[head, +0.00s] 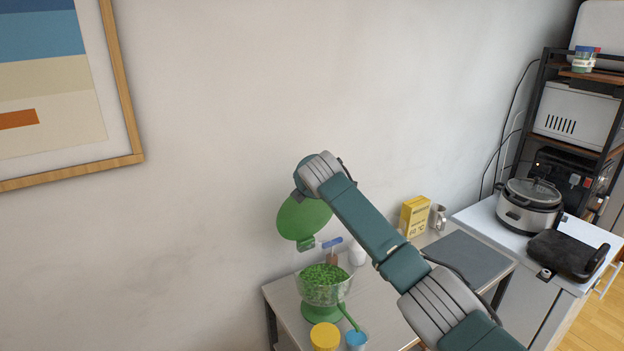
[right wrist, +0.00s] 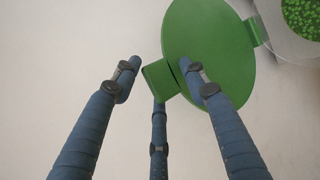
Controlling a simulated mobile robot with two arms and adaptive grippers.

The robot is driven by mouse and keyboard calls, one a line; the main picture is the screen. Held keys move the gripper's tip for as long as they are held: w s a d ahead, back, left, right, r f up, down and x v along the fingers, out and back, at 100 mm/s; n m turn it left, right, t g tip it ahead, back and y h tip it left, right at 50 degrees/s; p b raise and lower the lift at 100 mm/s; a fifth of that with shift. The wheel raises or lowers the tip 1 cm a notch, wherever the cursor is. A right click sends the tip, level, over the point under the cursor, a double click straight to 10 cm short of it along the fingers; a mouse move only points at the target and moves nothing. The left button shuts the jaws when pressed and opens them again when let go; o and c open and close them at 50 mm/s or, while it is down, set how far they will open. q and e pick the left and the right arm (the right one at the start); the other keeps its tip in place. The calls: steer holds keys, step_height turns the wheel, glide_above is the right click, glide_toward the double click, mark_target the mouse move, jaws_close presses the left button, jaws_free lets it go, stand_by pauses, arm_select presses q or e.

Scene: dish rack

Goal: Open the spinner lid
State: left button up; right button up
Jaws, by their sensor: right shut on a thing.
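The green spinner lid (head: 303,216) is raised and tilted steeply above the spinner bowl (head: 325,292). The clear bowl stands on a green base and holds green leafy pieces. A green tab on the lid's lower edge is near the bowl's rim; I cannot tell whether they touch. In the right wrist view the lid (right wrist: 212,40) is a round disc, with the bowl (right wrist: 300,45) at the upper right. My right gripper (right wrist: 165,80) is shut on the lid at its edge tab. In the head view my arm hides its fingers. My left gripper is not in view.
A yellow-lidded container (head: 324,336) and a blue cup (head: 356,340) stand in front of the bowl. A white bottle (head: 357,254) is behind it. A yellow box (head: 414,216) and a metal mug (head: 438,216) stand farther right. The wall is close behind.

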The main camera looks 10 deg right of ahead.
steer(key=v, duration=1.1)
steer(key=shift+s+r, duration=0.3)
steer(key=shift+s, duration=0.05)
steer(key=shift+a, duration=0.1)
